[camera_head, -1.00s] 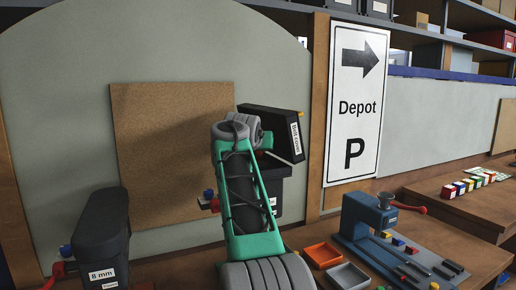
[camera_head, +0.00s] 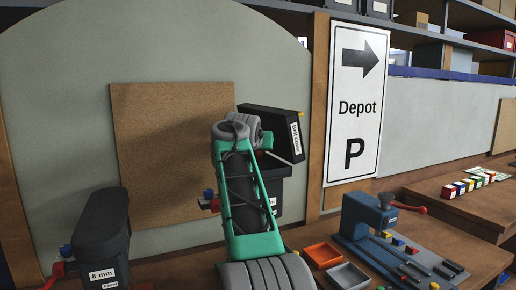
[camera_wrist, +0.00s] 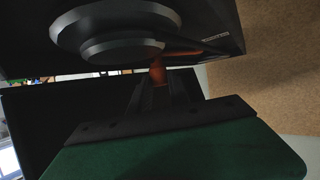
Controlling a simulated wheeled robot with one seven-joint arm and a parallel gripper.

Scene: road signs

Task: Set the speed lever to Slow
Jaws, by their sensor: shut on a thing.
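In the wrist view my gripper (camera_wrist: 162,92) reaches up under a dark machine body (camera_wrist: 215,55), its fingers closed around a short orange-red lever (camera_wrist: 158,72). Dark stepped discs (camera_wrist: 115,30) show just above and to the left of it. In the head view the black machine (camera_head: 290,190) stands partly behind my green and grey arm, with a labelled black cover (camera_head: 272,130) raised over it. My fingers and the lever are hidden behind the arm there. I cannot read a speed marking in either view.
A second black machine labelled 8 mm (camera_head: 102,240) stands at the left. A cork board (camera_head: 165,150) is behind my arm. A blue press (camera_head: 365,220), an orange tray (camera_head: 323,255) and a grey tray (camera_head: 348,276) stand to the right. A Depot sign (camera_head: 357,105) is at the back.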

